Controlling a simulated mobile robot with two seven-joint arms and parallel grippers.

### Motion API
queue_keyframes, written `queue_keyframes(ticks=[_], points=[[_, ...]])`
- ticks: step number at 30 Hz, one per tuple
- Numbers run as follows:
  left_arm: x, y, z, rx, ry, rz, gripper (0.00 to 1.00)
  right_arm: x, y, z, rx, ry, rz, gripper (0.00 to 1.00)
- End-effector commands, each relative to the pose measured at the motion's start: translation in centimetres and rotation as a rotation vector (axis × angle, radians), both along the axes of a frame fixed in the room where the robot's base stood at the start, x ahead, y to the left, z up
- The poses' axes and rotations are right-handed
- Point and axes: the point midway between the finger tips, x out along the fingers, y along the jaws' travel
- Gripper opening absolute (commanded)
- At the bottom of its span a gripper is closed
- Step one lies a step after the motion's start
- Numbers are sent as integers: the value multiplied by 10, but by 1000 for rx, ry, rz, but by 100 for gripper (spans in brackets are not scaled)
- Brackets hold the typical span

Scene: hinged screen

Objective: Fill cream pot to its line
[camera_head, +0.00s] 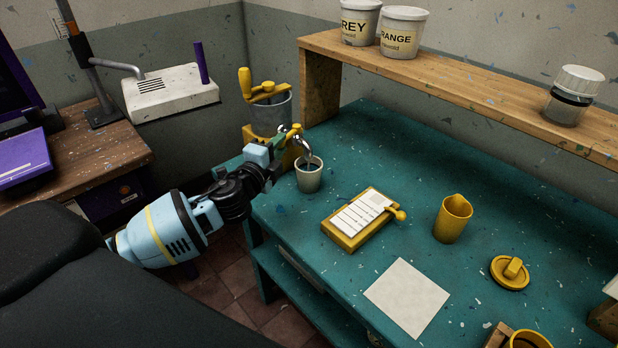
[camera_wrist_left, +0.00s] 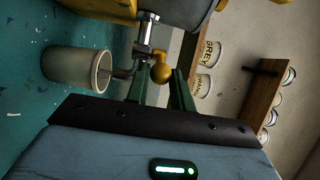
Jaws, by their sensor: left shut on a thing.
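The cream pot (camera_head: 308,180), a small pale cup, stands upright on the teal bench under the metal tap (camera_head: 304,146) of the yellow-and-grey dispenser (camera_head: 271,110). Its inside looks dark; the fill level and line cannot be made out. My left gripper (camera_head: 279,145) is shut on the tap's yellow knob (camera_wrist_left: 160,72), beside and above the pot. The pot also shows in the left wrist view (camera_wrist_left: 72,68), sideways, with the spout reaching to its mouth. My right gripper is not in view.
A yellow block with a white card (camera_head: 357,218), a yellow jug (camera_head: 452,219), a yellow lid (camera_head: 510,272) and a white sheet (camera_head: 406,297) lie on the bench (camera_head: 300,228). A wooden shelf (camera_head: 470,95) holds labelled tubs. The bench's left edge runs near my left arm.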

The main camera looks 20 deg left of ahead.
Motion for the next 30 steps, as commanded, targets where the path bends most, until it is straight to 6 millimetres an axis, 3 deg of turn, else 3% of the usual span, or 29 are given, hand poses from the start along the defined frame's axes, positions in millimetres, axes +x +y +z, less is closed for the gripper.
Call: queue_keyframes(ticks=[6, 30], points=[[3, 19, 0, 3, 0, 9, 9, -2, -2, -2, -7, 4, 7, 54], [7, 30, 2, 3, -2, 9, 9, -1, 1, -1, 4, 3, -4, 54]])
